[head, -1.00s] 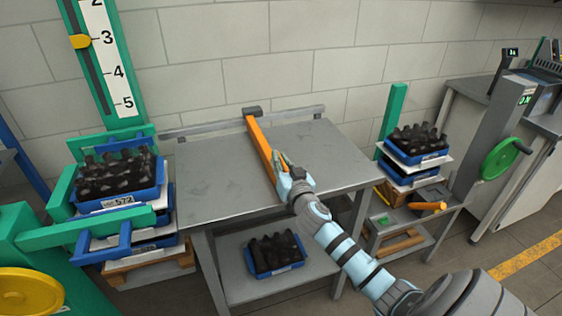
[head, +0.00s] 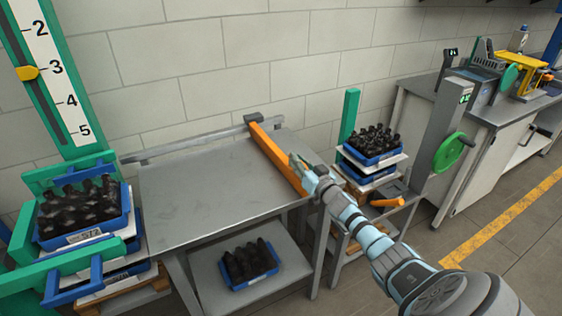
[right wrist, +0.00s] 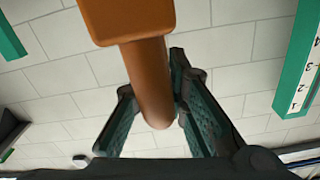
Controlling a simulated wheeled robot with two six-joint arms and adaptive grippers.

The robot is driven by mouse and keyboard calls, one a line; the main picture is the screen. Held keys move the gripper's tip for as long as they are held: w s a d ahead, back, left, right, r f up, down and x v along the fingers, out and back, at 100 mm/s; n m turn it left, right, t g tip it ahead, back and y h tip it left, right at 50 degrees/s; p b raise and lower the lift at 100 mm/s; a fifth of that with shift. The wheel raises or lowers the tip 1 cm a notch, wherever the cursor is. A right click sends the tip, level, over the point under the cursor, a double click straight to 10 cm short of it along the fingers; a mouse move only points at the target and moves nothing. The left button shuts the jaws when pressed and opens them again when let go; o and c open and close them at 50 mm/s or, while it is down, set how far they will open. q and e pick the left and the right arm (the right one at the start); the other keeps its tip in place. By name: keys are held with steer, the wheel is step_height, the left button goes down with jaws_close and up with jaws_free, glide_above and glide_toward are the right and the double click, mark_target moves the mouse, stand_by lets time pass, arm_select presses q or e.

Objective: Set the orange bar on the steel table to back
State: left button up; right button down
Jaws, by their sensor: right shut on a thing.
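The orange bar (head: 275,153) runs from front to back across the steel table (head: 190,190), near its right edge. Its far end meets a dark block (head: 253,117) at the grey rail (head: 190,142) along the table's back edge. My right gripper (head: 304,169) is at the bar's near part, toward the table's right front. In the right wrist view, the bar's orange rounded part (right wrist: 150,85) sits between the two dark green fingers of my right gripper (right wrist: 160,112), which is shut on it. My left gripper is not in view.
A blue crate of dark bottles (head: 248,282) is on the table's lower shelf. Stacked blue crates stand left (head: 128,217) and right (head: 373,159). A green post with a number scale (head: 50,75) rises at left. The tabletop left of the bar is bare.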

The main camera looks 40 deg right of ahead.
steer(key=s+d+b, duration=0.2)
steer(key=d+b, duration=0.4)
steer(key=d, duration=0.5)
steer(key=shift+d+r, duration=0.15)
steer(key=shift+r, duration=0.05)
steer(key=c, duration=1.7)
jaws_free()
steer(key=shift+d, duration=0.2)
steer(key=shift+o, duration=0.7)
steer(key=shift+d+f, duration=0.1)
steer(key=shift+d, duration=0.1)
step_height(320, 180, up, 10)
steer(key=shift+a, duration=0.4)
